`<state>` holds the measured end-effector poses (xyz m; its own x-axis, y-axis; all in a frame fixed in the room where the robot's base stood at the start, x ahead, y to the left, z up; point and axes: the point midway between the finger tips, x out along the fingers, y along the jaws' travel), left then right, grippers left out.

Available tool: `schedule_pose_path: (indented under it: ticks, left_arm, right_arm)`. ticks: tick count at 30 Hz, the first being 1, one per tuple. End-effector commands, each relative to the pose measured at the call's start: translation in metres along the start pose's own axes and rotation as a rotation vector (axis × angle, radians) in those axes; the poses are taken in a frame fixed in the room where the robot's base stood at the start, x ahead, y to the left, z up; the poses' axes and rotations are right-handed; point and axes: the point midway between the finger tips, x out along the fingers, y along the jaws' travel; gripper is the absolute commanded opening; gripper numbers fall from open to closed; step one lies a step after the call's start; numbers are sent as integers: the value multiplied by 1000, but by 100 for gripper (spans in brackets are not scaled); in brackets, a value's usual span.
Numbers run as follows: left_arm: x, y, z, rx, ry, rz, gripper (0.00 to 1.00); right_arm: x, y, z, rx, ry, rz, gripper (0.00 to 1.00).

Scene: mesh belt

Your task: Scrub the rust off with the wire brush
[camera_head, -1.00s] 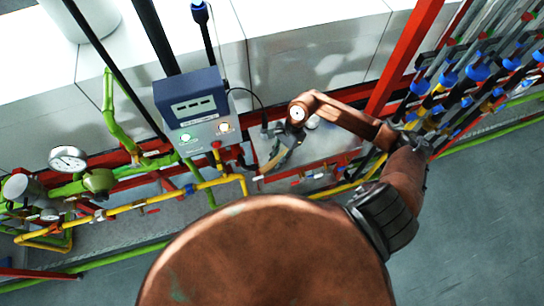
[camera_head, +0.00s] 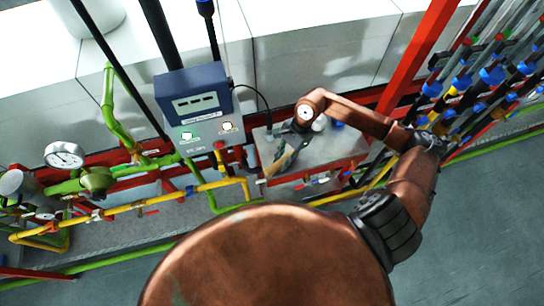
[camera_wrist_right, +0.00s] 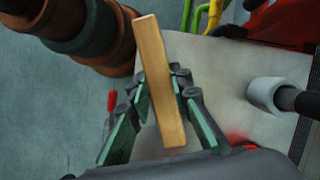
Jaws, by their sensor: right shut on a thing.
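My right gripper (camera_head: 288,148) is shut on a tan wooden piece (camera_head: 278,164), which looks like the brush handle. It hangs over the grey metal box (camera_head: 335,148) behind the pipes. In the right wrist view the wooden piece (camera_wrist_right: 159,85) stands nearly upright between the green-padded fingers of the right gripper (camera_wrist_right: 163,88). No bristles show, so I cannot tell whether the brush touches anything. I cannot make out a clear rust patch in either view. My left gripper is not in view.
A blue meter (camera_head: 195,92) stands left of the gripper. Yellow pipe (camera_head: 150,203), green pipe (camera_head: 112,105) and a pressure gauge (camera_head: 65,155) lie farther left. A red post (camera_head: 418,55) and a rack of blue-capped rods (camera_head: 490,75) are at the right. The grey floor (camera_head: 485,220) is clear.

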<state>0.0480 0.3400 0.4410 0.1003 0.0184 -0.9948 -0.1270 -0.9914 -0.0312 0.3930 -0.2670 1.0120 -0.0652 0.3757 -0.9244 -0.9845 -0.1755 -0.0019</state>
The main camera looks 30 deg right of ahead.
Motion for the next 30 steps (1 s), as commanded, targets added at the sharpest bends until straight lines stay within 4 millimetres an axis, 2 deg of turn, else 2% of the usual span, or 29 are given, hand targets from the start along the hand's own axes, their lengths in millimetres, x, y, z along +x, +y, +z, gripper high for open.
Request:
schedule_pose_path:
  ticks: [11, 13, 15, 30]
  left_arm:
    - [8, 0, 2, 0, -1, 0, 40]
    - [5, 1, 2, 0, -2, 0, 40]
    - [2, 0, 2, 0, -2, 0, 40]
    - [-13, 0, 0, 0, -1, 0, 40]
  right_arm:
    - [12, -1, 26, 16, -4, -5, 0]
    - [8, -1, 27, 19, -3, -5, 0]
    - [-10, -2, 33, 14, 1, -9, 0]
    - [-50, -2, 50, 16, -1, -7, 0]
